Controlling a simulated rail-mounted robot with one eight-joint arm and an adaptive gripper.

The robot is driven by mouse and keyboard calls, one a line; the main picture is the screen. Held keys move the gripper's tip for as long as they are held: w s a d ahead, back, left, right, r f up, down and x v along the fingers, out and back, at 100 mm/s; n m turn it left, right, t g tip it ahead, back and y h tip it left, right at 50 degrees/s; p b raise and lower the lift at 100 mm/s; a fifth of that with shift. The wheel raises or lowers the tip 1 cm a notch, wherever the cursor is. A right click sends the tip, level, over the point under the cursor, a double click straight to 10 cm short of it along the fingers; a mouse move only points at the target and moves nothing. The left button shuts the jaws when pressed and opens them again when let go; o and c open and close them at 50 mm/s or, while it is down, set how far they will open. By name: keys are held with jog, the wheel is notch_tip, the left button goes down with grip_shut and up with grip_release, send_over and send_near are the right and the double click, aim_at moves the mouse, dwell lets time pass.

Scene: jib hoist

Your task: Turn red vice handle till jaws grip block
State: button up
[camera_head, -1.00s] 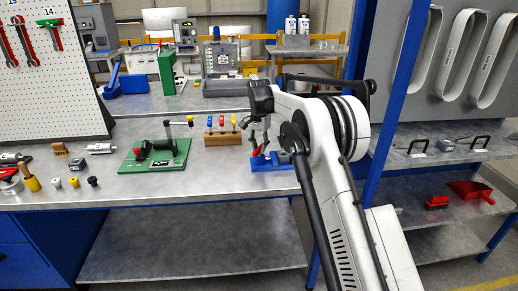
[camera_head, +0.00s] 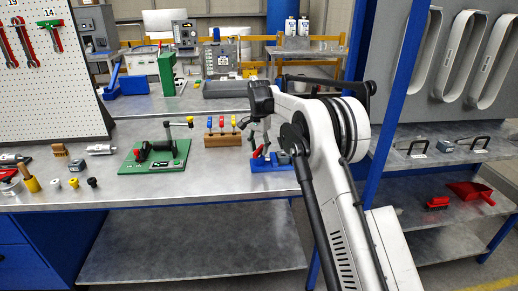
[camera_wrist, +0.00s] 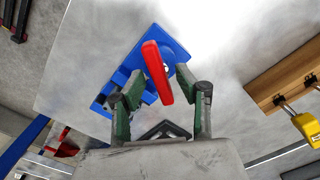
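The vice has a blue base (camera_head: 272,166) and stands near the front edge of the bench, below my gripper (camera_head: 260,144). It also shows in the wrist view, where its blue base (camera_wrist: 180,47) lies tilted. Its red handle (camera_wrist: 157,72) is a long bar seen from above. My gripper (camera_wrist: 160,80) is open, with one green-padded finger on each side of the handle. I see a gap on both sides, so the fingers do not appear to clamp it. A grey part (camera_head: 283,158) shows on the vice; I cannot make out the jaws and block separately.
A wooden stand with coloured-handled tools (camera_head: 222,138) is close to the left of the vice. A green fixture with an upright post (camera_head: 157,158) stands farther left. A blue shelf post (camera_head: 390,105) rises right of my arm. Bare bench lies in front of the fixture.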

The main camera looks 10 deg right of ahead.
aim_at(259, 149)
jog(key=shift+r, duration=0.1)
notch_tip(259, 149, up, 12)
dwell(0.5)
